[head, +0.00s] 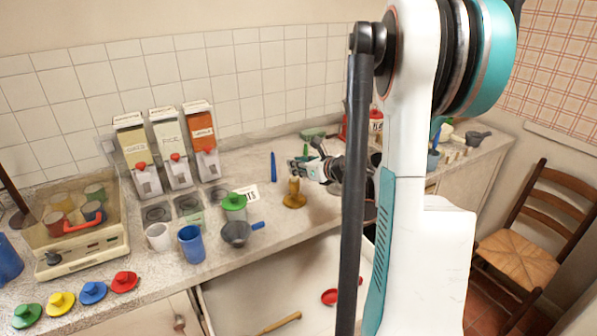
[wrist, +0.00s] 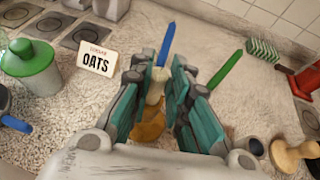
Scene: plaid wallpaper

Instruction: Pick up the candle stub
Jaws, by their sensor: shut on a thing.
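The candle stub (wrist: 157,88) is short and cream-coloured, and it stands upright between the fingers of my gripper (wrist: 159,78) in the wrist view. My gripper is shut on it. An amber-brown candle holder (wrist: 149,124) is directly below the stub, partly hidden by the fingers. In the head view the stub (head: 294,186) shows above the holder (head: 295,202) on the counter, with my gripper (head: 299,168) coming in from the right at its top. I cannot tell whether the stub is still seated in the holder.
A blue stick (wrist: 167,43) and a green stick (wrist: 225,70) lie behind the gripper. An OATS card (wrist: 97,61) and a green-lidded jar (wrist: 33,62) are to the left. A grey-blue saucepan (head: 236,234) stands left of the holder. An open drawer (head: 240,300) is below the counter.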

